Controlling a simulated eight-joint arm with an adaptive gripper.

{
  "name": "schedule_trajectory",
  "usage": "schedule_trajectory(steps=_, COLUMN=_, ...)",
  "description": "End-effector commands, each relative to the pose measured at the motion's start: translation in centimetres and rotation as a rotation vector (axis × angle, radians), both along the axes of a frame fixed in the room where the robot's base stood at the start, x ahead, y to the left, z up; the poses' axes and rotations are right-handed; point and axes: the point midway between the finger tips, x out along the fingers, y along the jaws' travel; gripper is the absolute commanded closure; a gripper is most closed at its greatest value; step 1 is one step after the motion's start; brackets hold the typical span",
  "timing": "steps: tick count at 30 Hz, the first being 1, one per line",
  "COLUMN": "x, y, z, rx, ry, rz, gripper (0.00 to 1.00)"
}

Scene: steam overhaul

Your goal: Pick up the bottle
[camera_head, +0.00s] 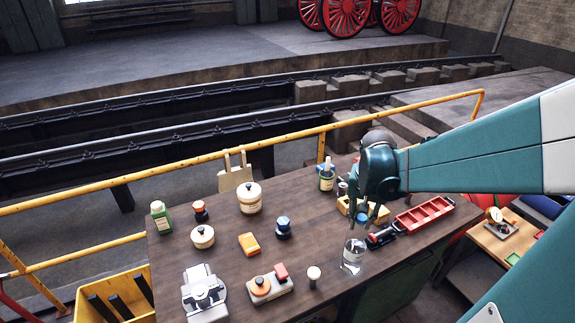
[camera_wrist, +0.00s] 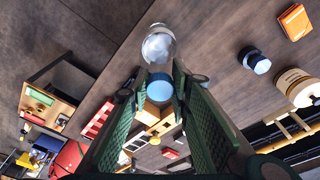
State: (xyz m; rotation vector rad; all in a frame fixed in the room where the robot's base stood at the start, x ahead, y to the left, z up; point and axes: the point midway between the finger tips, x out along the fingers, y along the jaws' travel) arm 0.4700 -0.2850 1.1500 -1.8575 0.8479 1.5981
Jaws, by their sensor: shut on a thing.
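A clear bottle (camera_head: 352,257) with a pale label is at the front edge of the dark workbench, below my gripper (camera_head: 363,220). A green bottle (camera_head: 161,221) with a white cap stands at the bench's left end.
On the bench (camera_head: 190,253) are cream pots (camera_head: 250,199), an orange block (camera_head: 249,244), a dark-blue knobbed piece (camera_head: 283,227), a grey vise-like piece (camera_head: 203,293) and a red tray (camera_head: 424,214). A yellow rail (camera_head: 270,143) runs behind.

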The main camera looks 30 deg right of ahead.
Motion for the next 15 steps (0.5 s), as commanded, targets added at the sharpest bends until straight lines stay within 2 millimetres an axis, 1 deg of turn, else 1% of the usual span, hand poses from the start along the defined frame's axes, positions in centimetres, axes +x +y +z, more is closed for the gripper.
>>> schedule_trajectory(steps=8, x=0.0, y=0.0, z=2.8, rx=0.000, ry=0.000, rz=0.000, gripper=1.00)
schedule_trajectory(steps=15, x=0.0, y=0.0, z=5.8, rx=0.000, ry=0.000, rz=0.000, gripper=1.00)
